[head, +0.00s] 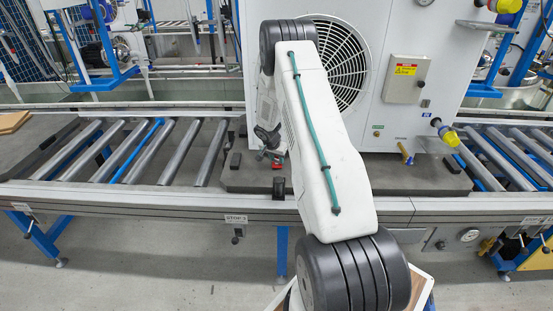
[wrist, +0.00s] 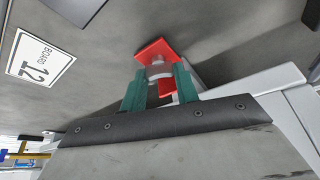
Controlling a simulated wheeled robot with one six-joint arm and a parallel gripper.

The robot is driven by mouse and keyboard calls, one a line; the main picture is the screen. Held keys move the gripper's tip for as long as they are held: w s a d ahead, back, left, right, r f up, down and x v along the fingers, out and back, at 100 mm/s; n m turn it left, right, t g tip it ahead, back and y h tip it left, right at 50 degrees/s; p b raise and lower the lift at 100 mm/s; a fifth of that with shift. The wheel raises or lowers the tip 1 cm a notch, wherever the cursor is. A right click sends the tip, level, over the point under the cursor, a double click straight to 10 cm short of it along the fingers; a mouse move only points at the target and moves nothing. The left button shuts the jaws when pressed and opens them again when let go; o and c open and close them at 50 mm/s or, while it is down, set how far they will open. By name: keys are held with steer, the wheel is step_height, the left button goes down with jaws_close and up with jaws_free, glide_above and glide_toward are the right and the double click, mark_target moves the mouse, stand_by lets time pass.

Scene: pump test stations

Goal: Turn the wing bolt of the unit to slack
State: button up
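In the wrist view a red square plate (wrist: 155,50) and a pale round collar (wrist: 158,71) lie just beyond my fingertips. A smaller red piece, likely the wing of the bolt (wrist: 167,87), shows between the fingers. My gripper (wrist: 161,80) has two teal fingers standing apart on either side of it. A gap seems to show between the left finger and the red piece; contact on the right is unclear. In the head view my dark wrist (head: 268,136) is low beside the unit's left side, and a little red (head: 271,155) shows beneath it. The fingers are not distinct there.
The white unit (head: 375,50) with its fan grille stands on a grey board (head: 400,175) on the roller conveyor (head: 130,150). The wrist view shows a "BOARD 12" label (wrist: 40,58) and a dark block (wrist: 78,8). Yellow-capped fittings (head: 448,134) stick out at the right.

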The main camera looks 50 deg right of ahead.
steer(key=shift+c, duration=1.2)
steer(key=shift+s+n+t+y, duration=0.1)
steer(key=shift+n+t+y, duration=0.35)
steer(key=shift+n, duration=1.05)
steer(key=o, duration=1)
steer(key=shift+t+h, duration=0.25)
steer(key=shift+r, duration=0.1)
steer(key=v, duration=0.7)
steer(key=shift+a+r, duration=0.1)
steer(key=shift+r, duration=0.25)
